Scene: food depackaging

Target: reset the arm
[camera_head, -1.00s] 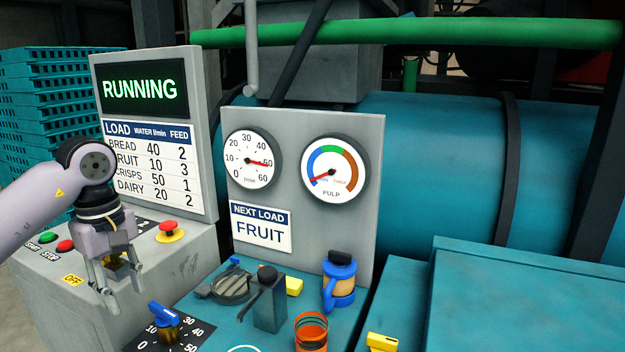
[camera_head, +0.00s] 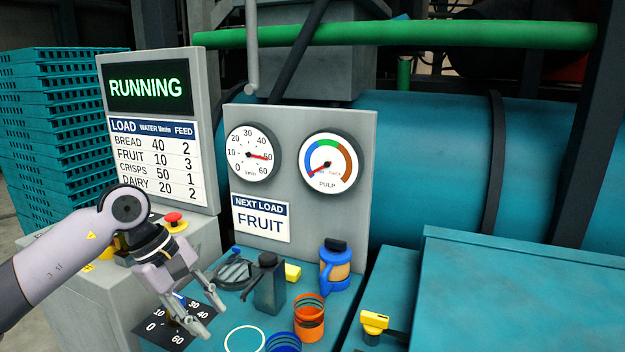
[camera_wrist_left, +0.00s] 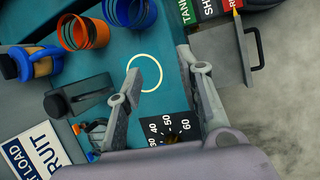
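My left gripper (camera_head: 208,322) reaches in from the left in the head view, over the dial plate (camera_head: 157,331) on the teal bench. Its two fingers are apart with nothing between them, and it also shows open in the left wrist view (camera_wrist_left: 165,88). The gripper partly hides the blue dial knob in the head view. In the left wrist view, part of the numbered dial plate (camera_wrist_left: 170,126) shows between and below the fingers. My right gripper is not in view.
A grey lever block (camera_head: 270,290), orange cup (camera_head: 309,322), blue-handled jug (camera_head: 335,268) and yellow-handled part (camera_head: 374,321) stand on the bench. The control box (camera_head: 100,300) has a red button (camera_head: 173,218). A gauge panel (camera_head: 300,215) reads FRUIT. A white ring (camera_head: 245,340) marks bare bench.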

